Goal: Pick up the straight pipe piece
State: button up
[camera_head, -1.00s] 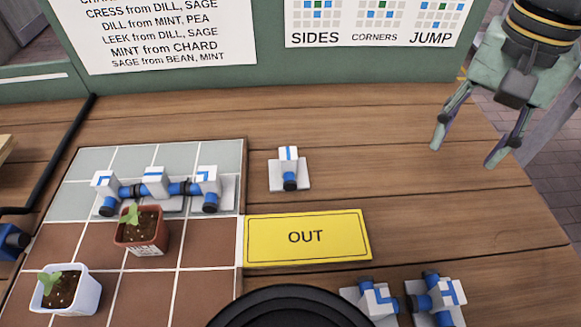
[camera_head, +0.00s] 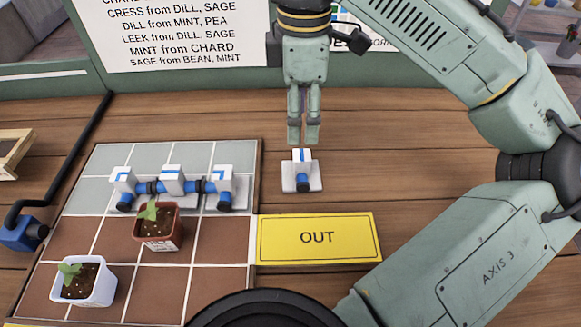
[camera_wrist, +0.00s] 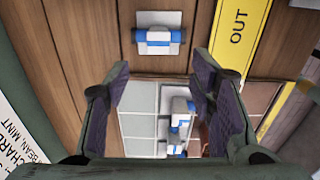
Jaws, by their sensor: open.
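The straight pipe piece (camera_head: 302,171) is a white block with a blue stripe and a blue, dark-tipped pipe end, on a white square base. It stands on the wooden table just right of the tile board and behind the yellow OUT sign. My gripper (camera_head: 303,138) points down, and its fingertips appear just above and behind the piece in the head view. In the wrist view my gripper (camera_wrist: 160,70) is open and empty. There the straight piece (camera_wrist: 158,40) lies beyond the fingertips, not between them.
The tile board (camera_head: 110,232) holds a row of joined pipe pieces (camera_head: 172,184), a seedling in a brown pot (camera_head: 160,232) and one in a white pot (camera_head: 84,283). The yellow OUT sign (camera_head: 345,243) lies in front of the straight piece. Table to its right is clear.

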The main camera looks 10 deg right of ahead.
aim_at(302, 155)
jog(key=f, duration=1)
jog(key=shift+w+d+f, duration=0.1)
jog(key=shift+d, duration=0.15)
jog(key=shift+c, duration=0.4)
grip_shut()
